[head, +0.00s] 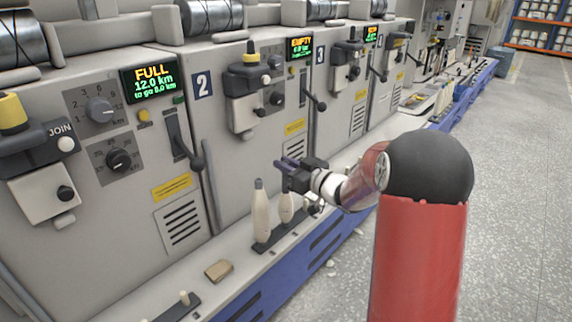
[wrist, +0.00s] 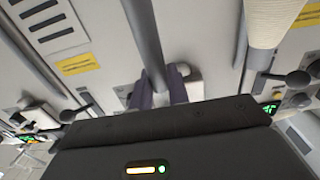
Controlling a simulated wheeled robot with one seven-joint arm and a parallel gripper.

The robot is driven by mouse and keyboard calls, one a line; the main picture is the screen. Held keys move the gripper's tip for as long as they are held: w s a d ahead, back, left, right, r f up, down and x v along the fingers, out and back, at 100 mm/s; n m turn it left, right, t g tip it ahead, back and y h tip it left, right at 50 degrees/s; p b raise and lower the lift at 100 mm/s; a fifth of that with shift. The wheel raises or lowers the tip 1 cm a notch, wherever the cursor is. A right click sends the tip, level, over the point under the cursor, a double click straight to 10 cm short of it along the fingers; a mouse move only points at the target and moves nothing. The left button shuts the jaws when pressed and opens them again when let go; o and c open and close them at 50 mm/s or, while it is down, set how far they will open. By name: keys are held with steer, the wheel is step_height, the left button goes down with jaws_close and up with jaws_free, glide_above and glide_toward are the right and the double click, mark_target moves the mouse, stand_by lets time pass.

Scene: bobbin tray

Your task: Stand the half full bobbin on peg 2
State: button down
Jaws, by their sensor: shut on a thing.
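My gripper (head: 285,163) is above the front ledge, its fingers pointing left in the head view. It is shut on the grey bare tube of an upright bobbin (head: 286,207), whose cream lower part shows below the fingers. In the wrist view the tube (wrist: 143,35) runs between the fingers (wrist: 157,88). I cannot tell whether its foot touches the dark peg rail (head: 270,243). A fuller cream bobbin (head: 260,213) with a grey tip stands upright on the rail, to the left; a cream bobbin is also at the wrist view's upper right (wrist: 274,22). Peg 2 cannot be made out.
A second rail with a bare pale peg (head: 184,297) is at the lower left. A tan block (head: 218,270) lies on the ledge between the rails. Grey machine fronts (head: 240,165) with levers and lit displays rise behind. The floor at right is open.

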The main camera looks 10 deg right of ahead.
steer(key=shift+f, duration=0.3)
steer(key=c, duration=1.6)
jaws_free()
steer(key=shift+v, duration=5.5)
steer(key=shift+r, duration=0.15)
steer(key=s+d+r+m+g+h+p, duration=0.2)
steer(key=s+r+m+h, duration=0.5)
steer(key=h, duration=0.6)
steer(key=s+a+f+g+y, duration=0.1)
steer(key=s+a+g, duration=0.1)
steer(key=s, duration=0.5)
steer(key=s+a+f+g, duration=0.1)
steer(key=s+a+g, duration=0.1)
steer(key=s, duration=0.5)
steer(key=s+a+f+g+y+p, duration=0.1)
steer(key=s+a+g, duration=0.2)
steer(key=s, duration=0.4)
steer(key=shift+s+a+y, duration=0.3)
steer(key=shift+s+a, duration=0.1)
steer(key=shift+a, duration=0.35)
